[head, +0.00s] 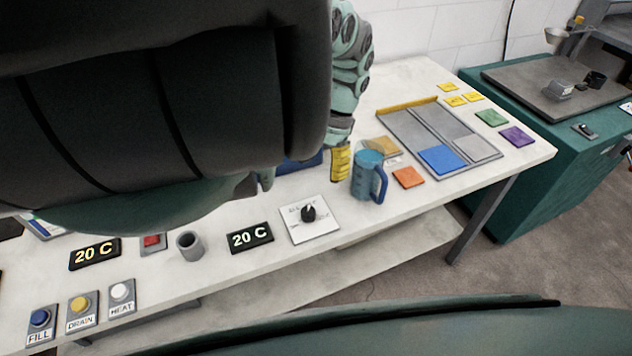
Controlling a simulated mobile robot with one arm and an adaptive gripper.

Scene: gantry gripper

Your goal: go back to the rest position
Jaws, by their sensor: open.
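My gripper (305,168) hangs over the white table, largely hidden behind my dark arm. One teal finger with a yellow pad shows at its right, and a small teal part shows at its left. It is open, and I see nothing held in it. A blue jug (368,176) with a handle stands upright on the table, just right of the yellow pad. I cannot tell whether they touch. No marked rest position shows.
The white table (420,82) carries a grey panel (410,128), colored tiles, a dial plate (298,228), a grey cup (190,245), displays (250,238) and buttons (80,308). A teal cabinet (530,180) stands at right. A white wall (430,30) is behind.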

